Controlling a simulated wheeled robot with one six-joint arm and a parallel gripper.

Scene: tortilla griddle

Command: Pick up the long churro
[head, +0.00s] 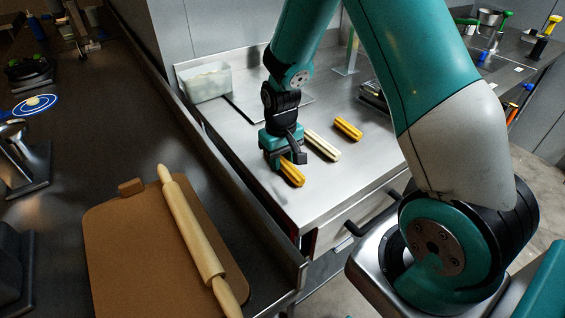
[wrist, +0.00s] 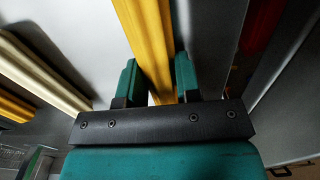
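A golden-yellow ridged churro (head: 292,173) lies on the steel counter at the front. My gripper (head: 285,160) is low over it, hiding its far end. In the wrist view the same churro (wrist: 150,35) runs between the two fingers of my gripper (wrist: 160,75), one on each side. The fingers look very close to its sides; I cannot tell whether they press on it. A pale cream churro (head: 322,145) lies just right of my gripper, and looks longer than another yellow churro (head: 348,128) farther right. The front churro's full length is hidden.
A pale bin (head: 206,82) stands at the counter's back left. The counter (head: 325,190) is clear near its front corner. A rolling pin (head: 190,225) lies on a brown board (head: 120,250) on the dark worktop at left. A raised edge separates the two surfaces.

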